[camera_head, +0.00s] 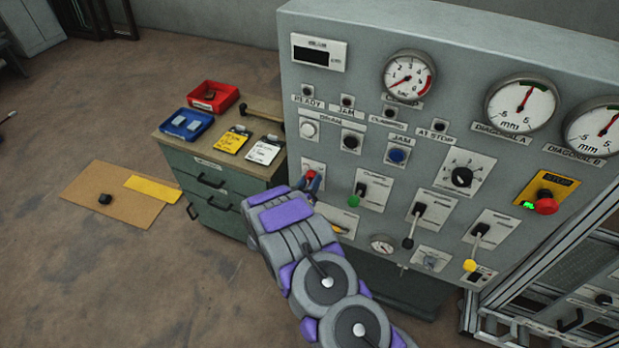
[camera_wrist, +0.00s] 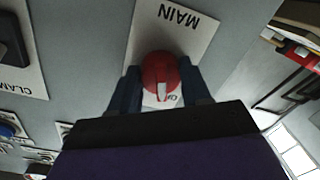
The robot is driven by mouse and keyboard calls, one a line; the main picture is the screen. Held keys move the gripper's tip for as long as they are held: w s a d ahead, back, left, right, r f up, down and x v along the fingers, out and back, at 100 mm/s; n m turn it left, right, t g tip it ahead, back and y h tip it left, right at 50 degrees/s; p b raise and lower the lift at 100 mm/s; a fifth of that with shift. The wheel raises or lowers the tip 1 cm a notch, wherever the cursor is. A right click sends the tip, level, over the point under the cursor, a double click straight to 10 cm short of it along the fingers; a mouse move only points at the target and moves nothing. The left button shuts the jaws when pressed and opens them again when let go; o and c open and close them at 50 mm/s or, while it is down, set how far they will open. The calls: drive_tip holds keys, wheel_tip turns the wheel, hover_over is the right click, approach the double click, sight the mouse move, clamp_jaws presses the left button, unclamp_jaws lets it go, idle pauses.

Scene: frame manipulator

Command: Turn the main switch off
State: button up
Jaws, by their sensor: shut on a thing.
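The lettering is upside down there. In the head view the red knob (camera_head: 310,175) sits at the lower left of the grey panel (camera_head: 340,85). My gripper (camera_wrist: 160,90) is shut on the knob, with one dark finger on each side of it. In the head view my gripper (camera_head: 309,183) reaches the panel from below. The lower part of the plate is partly hidden by the knob and my gripper.
To the right are levers with green (camera_head: 361,189), black (camera_head: 408,242) and yellow (camera_head: 470,265) ends, and a red stop button (camera_head: 545,205). A green drawer cabinet (camera_head: 215,190) with red and blue trays stands left of the panel.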

drive_tip(key=shift+a+n+p, duration=0.2)
drive_tip(key=shift+n+p, duration=0.3)
drive_tip(key=shift+n, duration=0.5)
drive_tip(key=o, duration=1.1)
drive_tip(key=shift+a, duration=0.15)
drive_tip(key=shift+c, duration=0.2)
drive_tip(key=v, duration=1.7)
drive_tip(key=shift+a, duration=0.15)
